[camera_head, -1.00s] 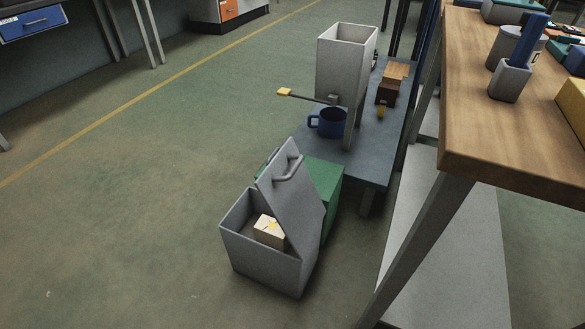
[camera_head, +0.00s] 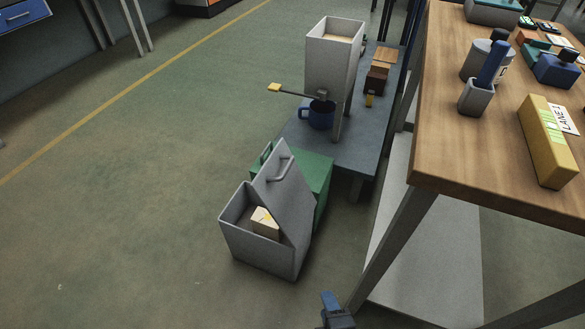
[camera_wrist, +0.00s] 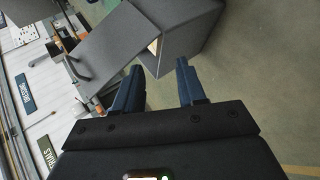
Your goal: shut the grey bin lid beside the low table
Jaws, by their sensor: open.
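The grey bin (camera_head: 262,247) stands on the floor in front of the low table (camera_head: 352,150). Its grey lid (camera_head: 285,196) is raised and tilted, with a bar handle near its upper edge. A pale block with a yellow mark (camera_head: 265,222) lies inside the bin. In the head view, part of my gripper (camera_head: 333,310) shows at the bottom edge, in front of and to the right of the bin. In the wrist view, my gripper (camera_wrist: 160,80) is open and empty between its two blue fingers. The bin (camera_wrist: 185,35) and its lid (camera_wrist: 118,43) appear beyond the fingertips, apart from them.
A green box (camera_head: 318,180) stands right behind the bin. The low table holds a tall grey hopper (camera_head: 330,65) and a blue mug (camera_head: 318,117). A wooden workbench (camera_head: 440,150) with its leg rises at right. The floor left of the bin is clear.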

